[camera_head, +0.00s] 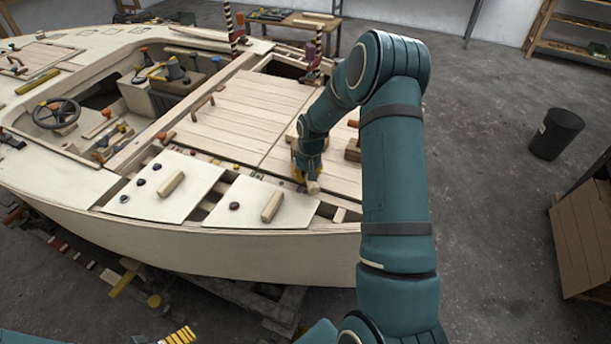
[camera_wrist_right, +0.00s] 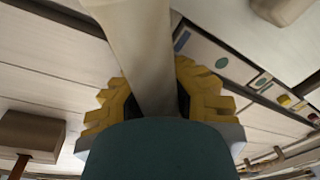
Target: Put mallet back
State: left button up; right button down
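My right gripper (camera_head: 303,176) is low over the planked deck, near the deck's right front edge. In the right wrist view its yellow fingers (camera_wrist_right: 160,95) lie on both sides of a thick pale wooden piece (camera_wrist_right: 138,45) and appear closed on it. I cannot tell whether this piece is part of a mallet. A mallet-like wooden block with a reddish-brown handle (camera_wrist_right: 30,132) shows at the left of the wrist view. A wooden block (camera_head: 352,150) also shows on the deck right of the gripper.
The boat deck (camera_head: 235,110) carries pale hatch panels (camera_head: 160,183) with wooden handles and small knobs. A steering wheel (camera_head: 57,113) is at the left. A black bin (camera_head: 556,134) stands on the floor at right. Open floor lies right of the hull.

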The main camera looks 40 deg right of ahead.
jog(key=c, duration=1.1)
grip_release()
jog(key=shift+o, duration=0.2)
jog(key=r, duration=0.8)
jog(key=s+r, duration=0.1)
jog(key=r, duration=0.3)
jog(key=shift+s+d, duration=0.1)
jog(key=shift+d, duration=0.15)
jog(key=shift+s+f, duration=0.1)
